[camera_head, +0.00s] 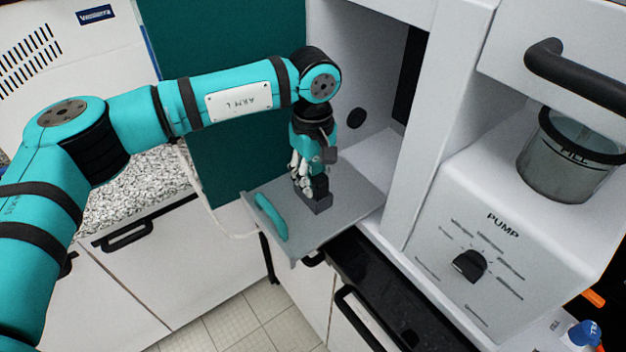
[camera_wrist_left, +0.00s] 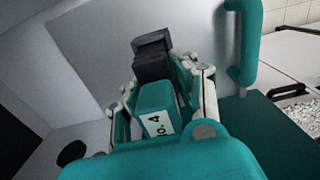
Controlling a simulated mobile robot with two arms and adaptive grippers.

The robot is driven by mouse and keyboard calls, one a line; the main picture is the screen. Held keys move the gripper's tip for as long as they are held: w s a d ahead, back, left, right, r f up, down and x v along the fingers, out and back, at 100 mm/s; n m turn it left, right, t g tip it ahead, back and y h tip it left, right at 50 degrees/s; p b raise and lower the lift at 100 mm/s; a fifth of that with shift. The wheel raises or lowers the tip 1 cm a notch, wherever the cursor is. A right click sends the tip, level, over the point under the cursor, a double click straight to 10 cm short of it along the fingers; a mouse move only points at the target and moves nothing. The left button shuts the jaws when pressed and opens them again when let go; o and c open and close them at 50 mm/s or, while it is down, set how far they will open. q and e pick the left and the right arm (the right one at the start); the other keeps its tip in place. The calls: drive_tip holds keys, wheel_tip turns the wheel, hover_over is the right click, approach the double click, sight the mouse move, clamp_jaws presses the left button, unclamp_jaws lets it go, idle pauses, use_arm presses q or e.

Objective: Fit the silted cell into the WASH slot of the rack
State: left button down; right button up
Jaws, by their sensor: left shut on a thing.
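My left gripper (camera_head: 311,184) reaches down in front of an open cabinet, over a grey plate (camera_head: 345,213). It is shut on a dark block (camera_head: 318,204), low at the plate. I cannot tell whether the block touches the plate, or whether it is the silted cell. In the left wrist view the dark block (camera_wrist_left: 153,67) is at the fingertips of my left gripper (camera_wrist_left: 158,82). A teal part marked "No. 4" (camera_wrist_left: 157,115) lies between the fingers. I cannot make out a rack or a WASH slot. My right gripper is not in view.
A teal handle (camera_head: 270,216) stands on the plate's left side. A white pump unit (camera_head: 505,245) with a dark knob is at the right, a clear vessel (camera_head: 570,165) above it. A speckled counter (camera_head: 140,185) lies left. The cabinet wall (camera_head: 350,70) rises behind the gripper.

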sight(313, 164)
use_arm(q)
drive_tip(key=shift+r, duration=0.15)
drive_tip(key=shift+r+b, duration=0.4)
wheel_tip(313, 164, up, 2)
drive_tip(key=shift+r+b, duration=0.15)
drive_tip(key=shift+b, duration=0.5)
drive_tip(key=s+a+r+b, duration=0.1)
drive_tip(key=s+b, duration=0.4)
drive_tip(key=s, duration=1.1)
drive_tip(key=shift+r, duration=0.35)
